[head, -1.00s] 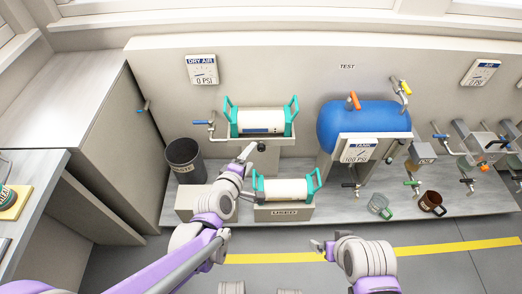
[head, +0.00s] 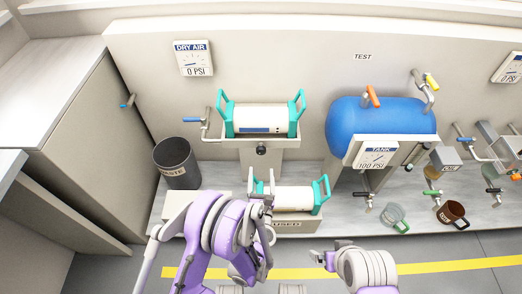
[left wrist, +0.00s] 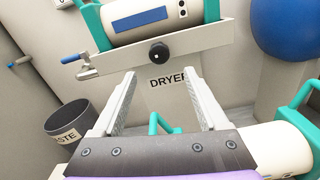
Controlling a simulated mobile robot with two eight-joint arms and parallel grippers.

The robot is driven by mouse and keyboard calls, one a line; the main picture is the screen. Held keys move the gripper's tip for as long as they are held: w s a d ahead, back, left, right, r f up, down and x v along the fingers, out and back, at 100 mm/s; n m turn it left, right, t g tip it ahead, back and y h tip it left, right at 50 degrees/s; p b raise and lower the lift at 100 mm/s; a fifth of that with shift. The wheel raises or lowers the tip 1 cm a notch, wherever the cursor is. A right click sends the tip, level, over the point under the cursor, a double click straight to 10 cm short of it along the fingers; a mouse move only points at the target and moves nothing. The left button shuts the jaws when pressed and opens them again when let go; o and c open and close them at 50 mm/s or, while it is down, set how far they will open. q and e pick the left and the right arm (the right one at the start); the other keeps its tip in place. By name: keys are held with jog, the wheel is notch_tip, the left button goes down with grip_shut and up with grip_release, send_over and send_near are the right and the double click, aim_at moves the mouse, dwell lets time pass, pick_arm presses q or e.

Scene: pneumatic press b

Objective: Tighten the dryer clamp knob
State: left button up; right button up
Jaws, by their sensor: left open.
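The dryer clamp knob (head: 262,151) is a small round black knob on the front of the dryer holder (head: 283,144), below the white dryer cartridge (head: 262,119) with teal handles. It also shows in the left wrist view (left wrist: 159,53), just beyond the fingertips and centred between them. My left gripper (head: 261,176) is open and empty, below and in front of the knob with its fingers pointing toward it; its fingers (left wrist: 160,80) do not appear to touch the knob. My right gripper (head: 320,258) is low in the head view, well away from the knob; its jaws are unclear.
A second cartridge (head: 292,198) lies in the USED holder (head: 288,227) just beneath my left gripper. A dark waste bin (head: 176,164) stands to the left. The blue tank (head: 380,128) is to the right, with cups (head: 453,213) on the shelf. A blue-handled valve (head: 194,121) sits left of the dryer.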

aim_at(261, 153)
pick_arm(q)
jog(key=w+p, duration=0.2)
jog(key=w, duration=0.7)
jog(key=shift+r+p, duration=0.1)
jog(key=shift+p, duration=0.2)
jog(key=shift+w, duration=0.5)
pick_arm(e)
jog(key=r, duration=0.4)
jog(key=shift+s, duration=0.2)
pick_arm(q)
grip_shut()
pick_arm(e)
jog(key=shift+f, duration=0.1)
